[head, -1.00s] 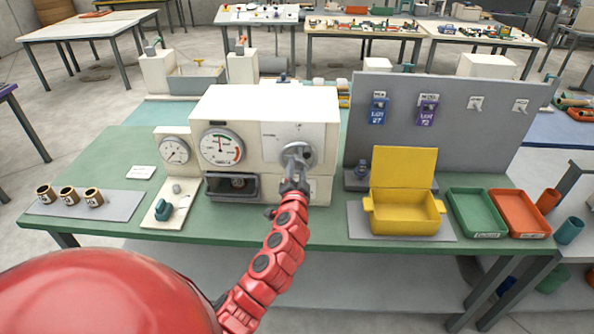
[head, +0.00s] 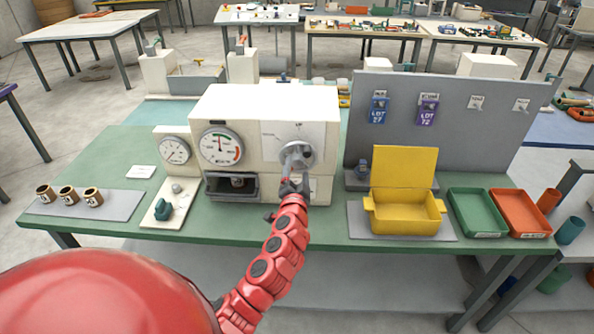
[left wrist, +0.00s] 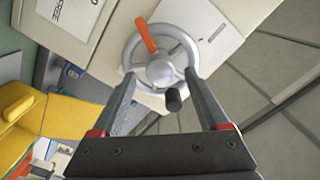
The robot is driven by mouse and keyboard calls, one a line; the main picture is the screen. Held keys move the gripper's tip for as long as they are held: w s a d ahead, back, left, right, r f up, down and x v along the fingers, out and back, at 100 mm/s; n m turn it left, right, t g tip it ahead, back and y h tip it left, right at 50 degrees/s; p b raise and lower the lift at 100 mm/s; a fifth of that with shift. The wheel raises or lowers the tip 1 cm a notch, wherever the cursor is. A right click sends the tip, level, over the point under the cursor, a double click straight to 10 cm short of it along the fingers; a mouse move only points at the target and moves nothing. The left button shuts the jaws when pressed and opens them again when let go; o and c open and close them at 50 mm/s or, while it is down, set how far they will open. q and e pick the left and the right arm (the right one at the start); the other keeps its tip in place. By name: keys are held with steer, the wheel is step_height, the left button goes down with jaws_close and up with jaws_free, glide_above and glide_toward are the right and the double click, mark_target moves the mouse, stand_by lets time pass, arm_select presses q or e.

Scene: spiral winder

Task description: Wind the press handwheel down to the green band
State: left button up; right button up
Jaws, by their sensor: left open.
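The press handwheel (head: 309,154) is a silver wheel on the front of the cream press (head: 262,102). In the left wrist view the handwheel (left wrist: 184,50) shows an orange mark at its upper left and a dark handle knob (left wrist: 174,100) at its lower side. My left gripper (head: 287,172) is in front of the wheel's lower part, and its fingers are apart. In the left wrist view the knob appears between the fingers, with no visible contact. The large dial (head: 221,146) beside the wheel has coloured bands on its right; its needle points roughly up. My right gripper is out of view.
A smaller gauge (head: 174,150) and a teal-knobbed device (head: 163,210) stand left of the press. A yellow box (head: 404,212) with a raised lid, a green tray (head: 478,234) and an orange tray (head: 520,236) are to the right.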

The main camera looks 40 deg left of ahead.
arm_select(q)
steer(key=v, duration=1.6)
steer(key=shift+p, duration=0.35)
steer(key=shift+d+f, duration=0.1)
